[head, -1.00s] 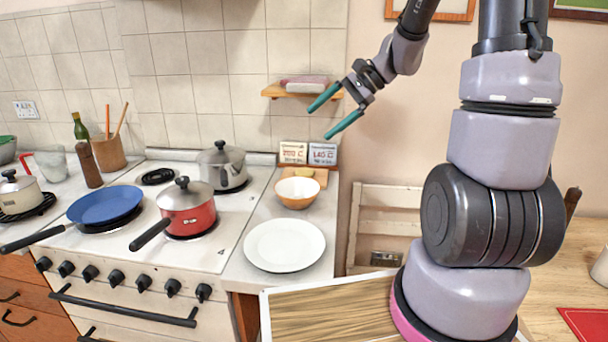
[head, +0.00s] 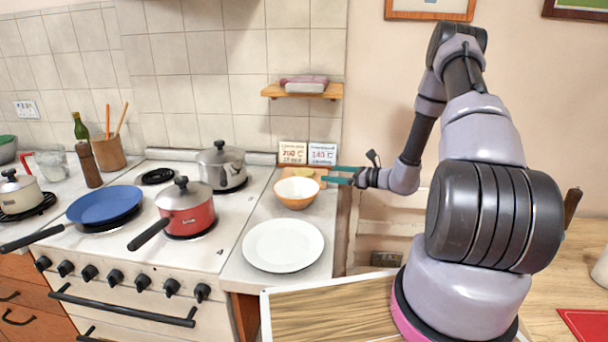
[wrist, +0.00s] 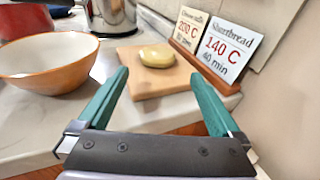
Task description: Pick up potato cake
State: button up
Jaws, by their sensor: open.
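The potato cake (wrist: 157,55) is a pale yellow, rounded patty on a small wooden board (wrist: 150,83) in the wrist view. In the head view the cake (head: 304,172) shows partly, behind the bowl. My gripper (wrist: 158,80) is open, with its two teal fingers pointing toward the board and the cake ahead of and between them in the picture. The fingers are apart from the cake and hold nothing. In the head view my gripper (head: 332,175) reaches in from the right, near the board's right side.
An orange-and-white bowl (wrist: 45,60) stands left of my gripper, close to the board. Two recipe cards (wrist: 222,50) stand on a wooden holder behind and to the right. A white plate (head: 283,245) lies in front. The wall is close on the right.

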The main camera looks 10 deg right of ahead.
aim_at(308, 172)
jog(key=x, duration=0.9)
jog(key=shift+w+a+f, duration=0.1)
jog(key=shift+a, duration=0.35)
jog(key=c, duration=1.1)
jog(key=shift+c, duration=0.2)
